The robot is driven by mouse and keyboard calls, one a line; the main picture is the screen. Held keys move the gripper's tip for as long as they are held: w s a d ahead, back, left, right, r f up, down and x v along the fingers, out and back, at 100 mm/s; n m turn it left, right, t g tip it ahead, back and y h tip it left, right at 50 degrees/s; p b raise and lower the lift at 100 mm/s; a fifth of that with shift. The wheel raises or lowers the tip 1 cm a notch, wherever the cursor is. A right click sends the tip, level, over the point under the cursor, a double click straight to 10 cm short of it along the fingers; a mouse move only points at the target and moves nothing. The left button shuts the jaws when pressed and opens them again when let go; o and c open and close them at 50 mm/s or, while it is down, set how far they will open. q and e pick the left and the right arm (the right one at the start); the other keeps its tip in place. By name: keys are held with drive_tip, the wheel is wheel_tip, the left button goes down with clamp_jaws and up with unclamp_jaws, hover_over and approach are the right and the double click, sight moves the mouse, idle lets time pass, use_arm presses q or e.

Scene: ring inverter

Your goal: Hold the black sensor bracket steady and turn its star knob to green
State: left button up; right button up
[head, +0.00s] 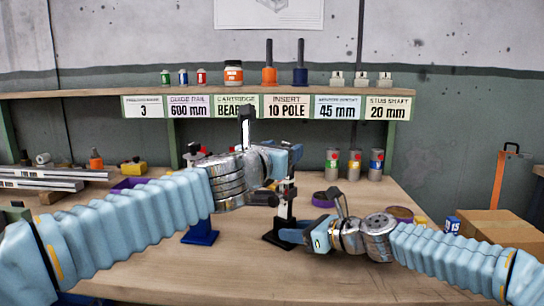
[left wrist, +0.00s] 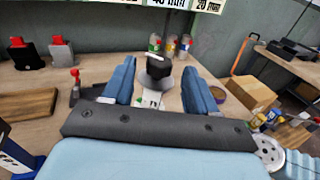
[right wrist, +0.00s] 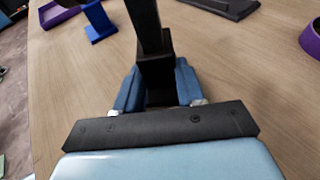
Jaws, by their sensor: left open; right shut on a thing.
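The black sensor bracket (head: 284,208) stands upright on the bench in the middle of the head view; its foot (head: 273,241) rests on the wood. My right gripper (head: 290,235) is shut on its post low down; the post (right wrist: 152,50) shows between the fingers in the right wrist view. My left gripper (head: 288,160) is open at the bracket's top. In the left wrist view, its fingers stand either side of the dark knob (left wrist: 160,75), with a gap visible. A pale plate with a small green mark (left wrist: 152,100) shows below the knob. The knob's exact setting is unclear.
A blue bracket (head: 201,233) stands left of the black one. A purple ring (head: 323,199) lies to the right. A labelled shelf (head: 150,93) crosses the back. The front bench is clear.

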sight(288, 144)
use_arm(q)
drive_tip(key=v, duration=0.6)
drive_tip(key=s+d+n+t+y, duration=0.2)
drive_tip(key=d+n+y, duration=0.25)
drive_tip(key=y, duration=0.25)
drive_tip(key=shift+n, duration=0.25)
drive_tip(key=w, duration=0.7)
drive_tip(key=w+a, duration=0.1)
drive_tip(key=w, duration=0.3)
drive_tip(key=shift+w, duration=0.25)
